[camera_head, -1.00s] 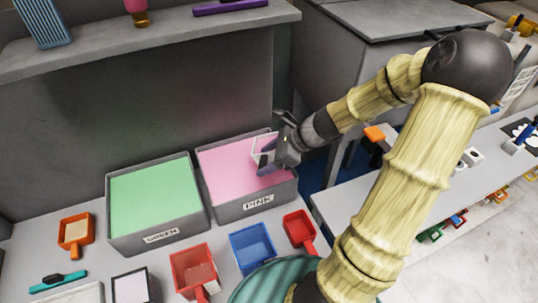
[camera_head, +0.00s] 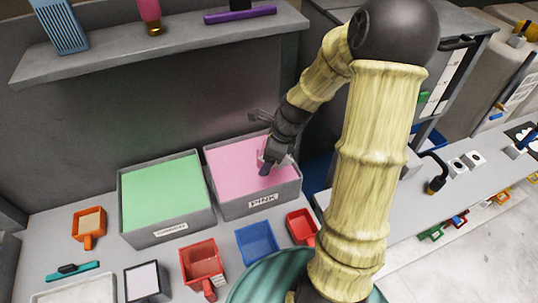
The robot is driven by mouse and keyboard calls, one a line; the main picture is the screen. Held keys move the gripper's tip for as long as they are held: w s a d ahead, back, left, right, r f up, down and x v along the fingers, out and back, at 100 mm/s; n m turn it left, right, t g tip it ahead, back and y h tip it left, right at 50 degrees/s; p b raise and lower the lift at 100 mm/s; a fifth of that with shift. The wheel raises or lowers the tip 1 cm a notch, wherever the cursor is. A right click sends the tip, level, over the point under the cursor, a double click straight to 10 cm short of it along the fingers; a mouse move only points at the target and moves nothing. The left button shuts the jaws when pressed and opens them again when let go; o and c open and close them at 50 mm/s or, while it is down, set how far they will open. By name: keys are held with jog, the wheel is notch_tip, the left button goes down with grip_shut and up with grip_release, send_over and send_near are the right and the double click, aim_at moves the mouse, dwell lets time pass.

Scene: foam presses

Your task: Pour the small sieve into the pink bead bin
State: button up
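The pink bead bin (camera_head: 255,205) is a grey box labelled PINK, filled level with pink, on the counter beside the green bin. The sieve looks tilted over the pink surface. My fingers hide much of it, and I cannot tell whether anything is left in it.
The green bin (camera_head: 170,236) stands left of the pink bin. Red (camera_head: 203,260), blue (camera_head: 257,243) and orange (camera_head: 88,222) scoops lie on the counter in front and left. A shelf (camera_head: 160,45) runs above the bins at the back.

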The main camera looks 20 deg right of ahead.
jog(key=shift+w+a+f+g+h+b, duration=0.25)
jog(key=shift+a+g+h, duration=0.15)
jog(key=shift+h, duration=0.25)
jog(key=shift+w+a+f+g+h+b, duration=0.15)
jog(key=shift+a+g+h+b, duration=0.2)
jog(key=shift+h, duration=0.25)
jog(key=shift+w+a+f+g+h+b, duration=0.2)
jog(key=shift+a+g+h, duration=0.1)
jog(key=shift+g+h, duration=0.25)
jog(key=a+g+h, duration=0.1)
jog(key=h, duration=0.1)
jog(key=w+a+f+g+h+p, duration=0.1)
jog(key=h, duration=0.2)
jog(key=w+a+f+g+h+p, duration=0.1)
jog(key=g+h, duration=0.1)
jog(key=shift+w+a+f+h, duration=0.1)
jog(key=shift+a+f+h, duration=0.1)
jog(key=shift+a+h, duration=0.2)
jog(key=shift+d, duration=0.15)
dwell(0.4)
